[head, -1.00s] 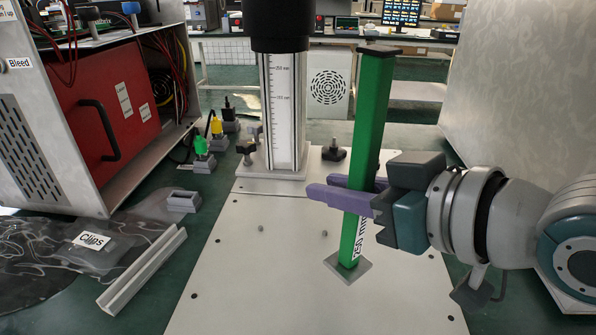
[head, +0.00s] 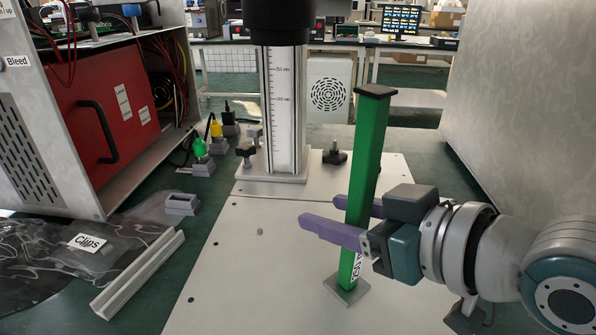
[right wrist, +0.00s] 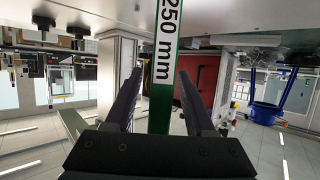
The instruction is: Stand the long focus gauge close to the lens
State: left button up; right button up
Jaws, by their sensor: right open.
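The long focus gauge (head: 367,150) is a green square bar with a dark cap and a flat grey foot. It stands nearly upright on the pale base plate (head: 260,275), in front and to the right of the column. My right gripper (head: 322,212) is open, with its purple fingers on either side of the bar. In the right wrist view, the gauge (right wrist: 161,105) shows between the parted fingers with a "250 mm" label. The lens (head: 276,22) is the black cylinder at the top of the scaled column, cut by the frame's top edge. My left gripper is out of view.
The scaled column (head: 284,110) stands at the back of the plate, with dark knobs (head: 334,154) at its foot. A grey rail (head: 138,272) and a Clips bag (head: 88,248) lie at left. A pale cabinet (head: 520,110) rises at right. The plate's middle is mostly clear.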

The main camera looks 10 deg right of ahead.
jog(key=p+v, duration=0.3)
jog(key=v, duration=0.9)
